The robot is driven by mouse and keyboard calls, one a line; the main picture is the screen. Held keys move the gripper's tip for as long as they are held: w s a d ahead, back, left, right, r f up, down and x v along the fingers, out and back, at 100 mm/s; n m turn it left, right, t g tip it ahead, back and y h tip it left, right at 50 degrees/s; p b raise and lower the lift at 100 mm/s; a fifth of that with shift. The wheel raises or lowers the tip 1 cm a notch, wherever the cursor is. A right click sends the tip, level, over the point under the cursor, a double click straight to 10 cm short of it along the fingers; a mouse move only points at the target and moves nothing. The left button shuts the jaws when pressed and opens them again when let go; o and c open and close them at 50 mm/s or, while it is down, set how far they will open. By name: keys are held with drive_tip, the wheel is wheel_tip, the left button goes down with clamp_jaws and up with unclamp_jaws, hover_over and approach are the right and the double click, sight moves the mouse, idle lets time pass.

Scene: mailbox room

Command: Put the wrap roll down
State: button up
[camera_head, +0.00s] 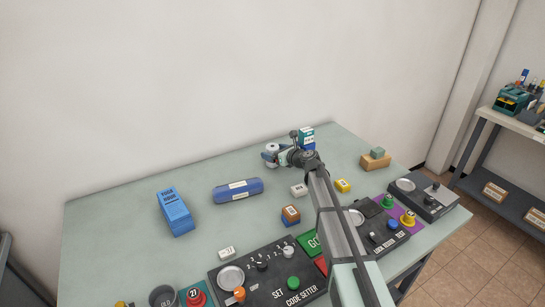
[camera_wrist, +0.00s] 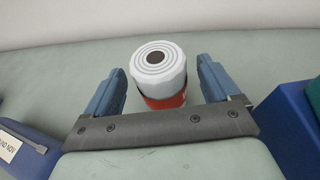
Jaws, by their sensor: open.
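The wrap roll (camera_wrist: 160,78) is a white cylinder with a red lower band and a dark round hole in its ringed top. In the wrist view it stands upright on the pale green table (camera_wrist: 75,65). My gripper (camera_wrist: 158,80) is open, with one blue finger on each side of the roll and small gaps between. In the head view, my gripper (camera_head: 271,154) is at the far part of the table, and a white part of the roll (camera_head: 272,148) shows beside it. The lower part of the roll is partly hidden.
A blue and white box (camera_head: 307,138) stands just right of my gripper. A blue cylinder (camera_head: 238,191) lies to the left, near a blue box (camera_head: 175,212). Control panels (camera_head: 265,274) fill the near edge. A wooden block (camera_head: 375,162) is at the right. The table's far left is clear.

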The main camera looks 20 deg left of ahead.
drive_tip(key=shift+x, duration=0.9)
drive_tip(key=shift+c, duration=0.4)
drive_tip(key=c, duration=1.1)
